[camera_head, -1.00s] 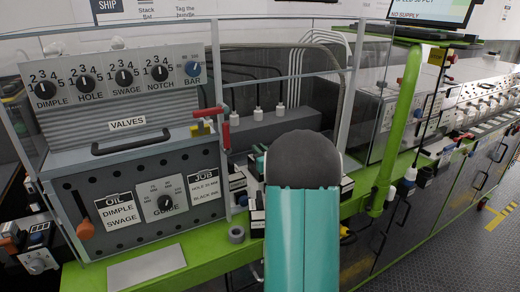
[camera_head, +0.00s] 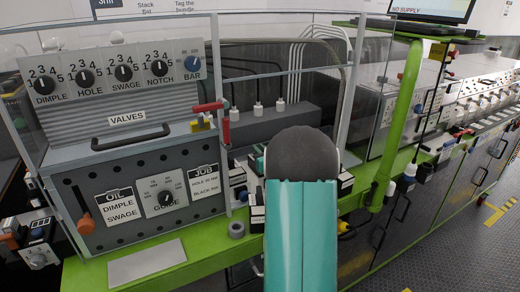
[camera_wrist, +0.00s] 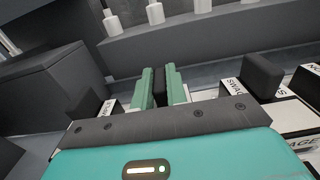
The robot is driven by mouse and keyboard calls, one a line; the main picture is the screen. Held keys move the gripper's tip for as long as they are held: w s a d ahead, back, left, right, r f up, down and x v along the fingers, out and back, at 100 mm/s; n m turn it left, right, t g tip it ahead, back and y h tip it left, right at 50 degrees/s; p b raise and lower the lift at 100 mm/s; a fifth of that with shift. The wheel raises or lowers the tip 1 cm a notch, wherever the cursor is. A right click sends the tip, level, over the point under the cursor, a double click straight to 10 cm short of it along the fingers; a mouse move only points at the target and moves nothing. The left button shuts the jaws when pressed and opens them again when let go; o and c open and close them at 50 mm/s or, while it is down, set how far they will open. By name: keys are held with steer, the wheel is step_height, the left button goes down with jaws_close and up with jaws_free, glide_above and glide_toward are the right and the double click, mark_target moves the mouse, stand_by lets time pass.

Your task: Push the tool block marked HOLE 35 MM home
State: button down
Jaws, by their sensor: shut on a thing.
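My gripper (camera_wrist: 160,88) has its two green fingers shut on a dark upright grip (camera_wrist: 159,90) in the middle of the wrist view. I take this to be the grip of a tool block; its label is hidden, so I cannot read HOLE 35 MM on it. How deep the block sits cannot be told. A block with a label starting SWAG (camera_wrist: 262,76) stands to the right, and another dark block (camera_wrist: 84,103) to the left.
A grey control cabinet (camera_head: 140,190) with dials stands left on the green bench (camera_head: 200,255). White-capped fittings (camera_head: 258,109) line a grey ledge (camera_head: 275,122) behind the blocks. A green post (camera_head: 406,105) rises at right. A grey ring (camera_head: 236,229) lies near the bench edge.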

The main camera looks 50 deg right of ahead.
steer(key=c, duration=1.3)
jaws_free()
steer(key=shift+f, duration=0.25)
steer(key=v, duration=1.3)
steer(key=shift+s+a+r, duration=0.1)
steer(key=shift+s+r, duration=0.1)
steer(key=shift+s, duration=0.15)
